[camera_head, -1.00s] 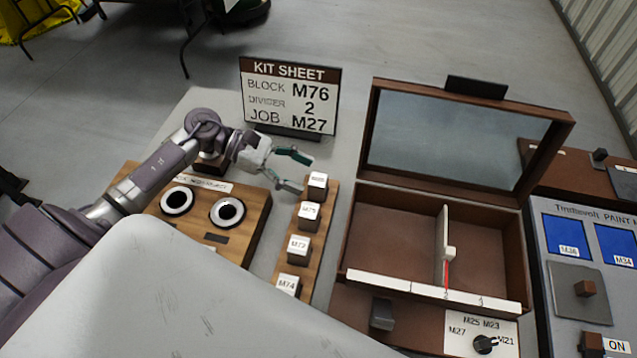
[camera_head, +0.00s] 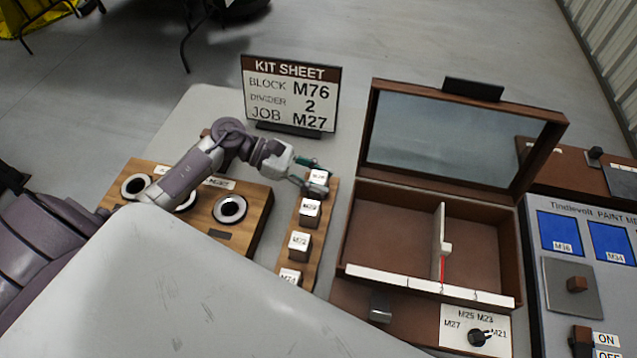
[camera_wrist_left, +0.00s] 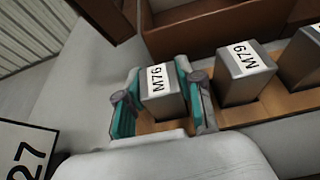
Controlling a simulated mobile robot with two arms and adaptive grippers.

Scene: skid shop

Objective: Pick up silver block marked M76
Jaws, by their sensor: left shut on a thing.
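The silver block marked M76 (camera_wrist_left: 161,97) stands at the end of a wooden rack (camera_head: 325,213), upright in the left wrist view. My left gripper (camera_wrist_left: 163,101) is shut on it, with one teal-padded finger on each side. In the head view the gripper (camera_head: 312,176) is at the far end of the rack, and the block (camera_head: 319,177) shows between its fingers. The block still appears seated in the rack. The kit sheet (camera_head: 290,95) behind reads block M76, divider 2, job M27. My right gripper is not in view.
The M79 block (camera_wrist_left: 244,73) stands beside M76, with further silver blocks along the rack. An open brown case (camera_head: 388,225) with a white divider (camera_head: 439,240) is to the right. A wooden board with round holes (camera_head: 222,233) is to the left. A control panel (camera_head: 590,280) is far right.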

